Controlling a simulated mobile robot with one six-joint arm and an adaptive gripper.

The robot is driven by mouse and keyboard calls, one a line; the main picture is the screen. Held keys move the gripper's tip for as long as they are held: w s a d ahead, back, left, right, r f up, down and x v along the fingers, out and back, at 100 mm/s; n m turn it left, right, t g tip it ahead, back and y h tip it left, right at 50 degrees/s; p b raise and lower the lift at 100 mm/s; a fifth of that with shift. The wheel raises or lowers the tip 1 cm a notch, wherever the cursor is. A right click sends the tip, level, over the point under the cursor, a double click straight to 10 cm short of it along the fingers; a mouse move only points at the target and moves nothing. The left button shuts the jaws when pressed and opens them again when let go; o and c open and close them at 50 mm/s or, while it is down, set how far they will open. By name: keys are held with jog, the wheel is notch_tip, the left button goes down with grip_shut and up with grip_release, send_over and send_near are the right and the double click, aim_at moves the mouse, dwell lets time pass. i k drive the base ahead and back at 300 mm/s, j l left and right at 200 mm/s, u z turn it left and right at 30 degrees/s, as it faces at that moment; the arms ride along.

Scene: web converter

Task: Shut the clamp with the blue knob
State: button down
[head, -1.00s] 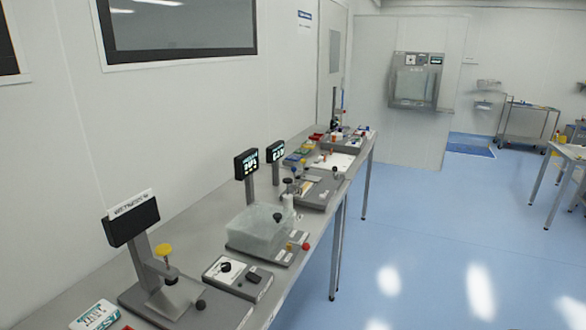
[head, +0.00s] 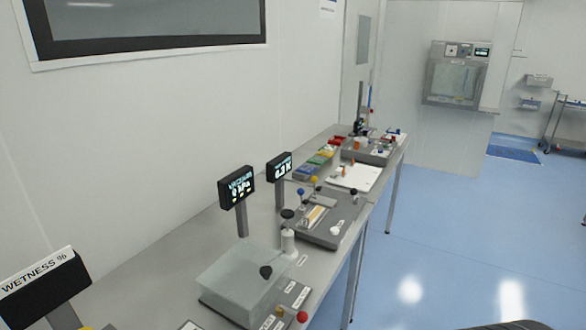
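A small blue knob (head: 301,192) stands on a thin stem at the left side of a grey fixture plate (head: 322,235) on the bench, in the middle of the head view. A yellow knob (head: 314,180) stands just behind it. A pale strip-like piece (head: 315,216) lies on the fixture near the knobs. The clamp under the blue knob is too small to tell whether it is open or shut. My gripper is not in view.
The long grey bench (head: 160,290) runs along the wall. A clear box (head: 240,280) and a display (head: 237,186) stand nearer than the fixture. A white board (head: 356,176) lies beyond it. Blue floor (head: 440,230) to the right is clear.

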aim_at(300, 192)
jog(key=i+l+u, duration=0.1)
jog(key=i+l, duration=0.35)
jog(key=i, duration=0.2)
jog(key=i+l, duration=0.45)
jog(key=i, duration=0.2)
jog(key=i+l+u, duration=0.15)
jog(key=i+l, duration=0.35)
jog(key=i, duration=0.1)
